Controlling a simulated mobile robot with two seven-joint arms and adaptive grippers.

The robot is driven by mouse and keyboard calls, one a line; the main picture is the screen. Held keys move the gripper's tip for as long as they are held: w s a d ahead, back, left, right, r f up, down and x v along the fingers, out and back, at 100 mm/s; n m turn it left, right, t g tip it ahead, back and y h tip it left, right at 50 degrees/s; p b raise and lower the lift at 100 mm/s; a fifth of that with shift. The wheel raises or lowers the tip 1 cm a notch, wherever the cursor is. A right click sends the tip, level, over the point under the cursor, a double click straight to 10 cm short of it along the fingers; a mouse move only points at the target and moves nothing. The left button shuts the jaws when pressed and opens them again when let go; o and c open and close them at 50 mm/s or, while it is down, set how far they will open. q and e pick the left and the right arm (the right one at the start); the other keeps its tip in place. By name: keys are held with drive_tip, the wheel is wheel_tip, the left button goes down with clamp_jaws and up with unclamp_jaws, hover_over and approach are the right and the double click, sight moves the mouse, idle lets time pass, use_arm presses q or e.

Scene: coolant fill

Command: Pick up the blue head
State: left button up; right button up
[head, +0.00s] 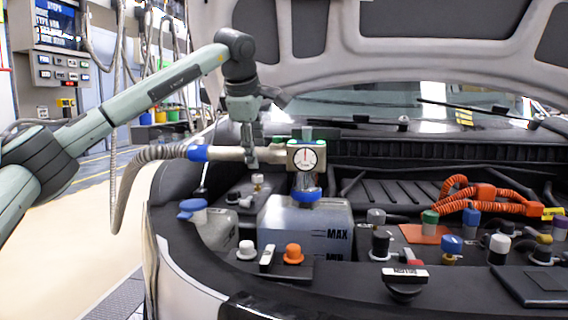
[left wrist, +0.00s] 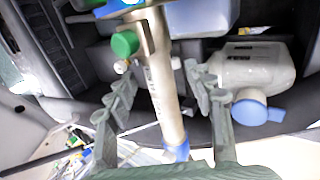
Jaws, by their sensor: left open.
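The fill head with blue collars (head: 275,155) has a pale metal barrel, a round dial gauge (head: 306,156) and a grey ribbed hose (head: 137,172) at its left end. It sits upright on the neck of a translucent coolant tank (head: 330,222) marked MAX. My left gripper (head: 250,158) points down at the barrel, left of the gauge. In the left wrist view, the barrel (left wrist: 162,75) runs between the open fingers of my left gripper (left wrist: 160,92), with gaps visible on both sides. A green knob (left wrist: 125,43) is beside the barrel. The right gripper is not in view.
A second tank with a blue cap (head: 192,207) stands left of the coolant tank. White and orange caps (head: 293,253) are in front. Several coloured caps and orange cables (head: 468,195) lie to the right. The raised hood (head: 400,25) hangs above.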

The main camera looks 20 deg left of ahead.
use_arm(q)
drive_tip(key=shift+x, duration=1.1)
clamp_jaws()
drive_tip(key=shift+w+r, duration=0.1)
drive_tip(key=shift+r, duration=0.15)
